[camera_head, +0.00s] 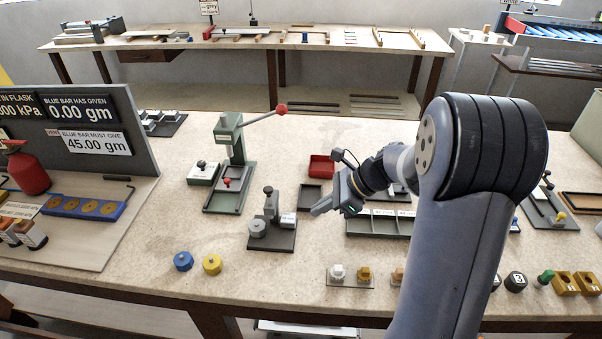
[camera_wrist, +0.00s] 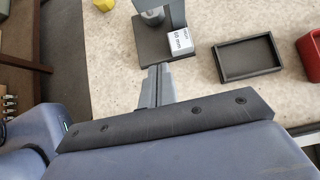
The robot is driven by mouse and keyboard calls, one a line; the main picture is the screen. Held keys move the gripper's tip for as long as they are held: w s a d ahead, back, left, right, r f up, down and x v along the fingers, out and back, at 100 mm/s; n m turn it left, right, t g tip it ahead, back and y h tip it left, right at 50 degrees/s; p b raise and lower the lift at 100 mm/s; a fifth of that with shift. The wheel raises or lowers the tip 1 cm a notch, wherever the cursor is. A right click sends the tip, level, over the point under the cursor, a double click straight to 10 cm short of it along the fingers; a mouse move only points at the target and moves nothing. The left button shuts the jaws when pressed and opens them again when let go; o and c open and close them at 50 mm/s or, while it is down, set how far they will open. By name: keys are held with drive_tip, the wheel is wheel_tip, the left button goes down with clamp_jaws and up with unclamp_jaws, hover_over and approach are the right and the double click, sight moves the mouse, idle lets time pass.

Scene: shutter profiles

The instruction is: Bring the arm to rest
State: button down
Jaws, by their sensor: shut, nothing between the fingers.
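My gripper (camera_head: 317,210) is shut and empty, held above the workbench (camera_head: 230,280) just right of a small grey stand marked 60 mm (camera_head: 272,236). My arm reaches in from the lower right, with its large elbow at the right and the forearm pointing left. In the wrist view my shut fingers (camera_wrist: 157,72) point toward the base of the grey stand (camera_wrist: 148,35). I cannot tell the height of the fingertips above the bench.
A dark tray (camera_wrist: 248,58) and a red bin (camera_head: 321,166) lie near my gripper. A green lever press (camera_head: 230,165) stands behind left. Blue (camera_head: 183,261) and yellow (camera_head: 212,264) knobbed pieces sit near the front edge. A sign panel (camera_head: 90,130) stands at the left.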

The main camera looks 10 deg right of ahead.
idle(0.3)
approach(266, 230)
wheel_tip(266, 230, down, 4)
drive_tip(key=shift+r+p, duration=0.25)
drive_tip(key=shift+p, duration=0.1)
drive_tip(key=a, duration=0.4)
drive_tip(key=shift+w+f, duration=0.2)
drive_tip(key=shift+w, duration=0.1)
drive_tip(key=shift+s+d, duration=0.1)
drive_tip(key=shift+d, duration=0.65)
drive_tip(key=shift+a, duration=0.1)
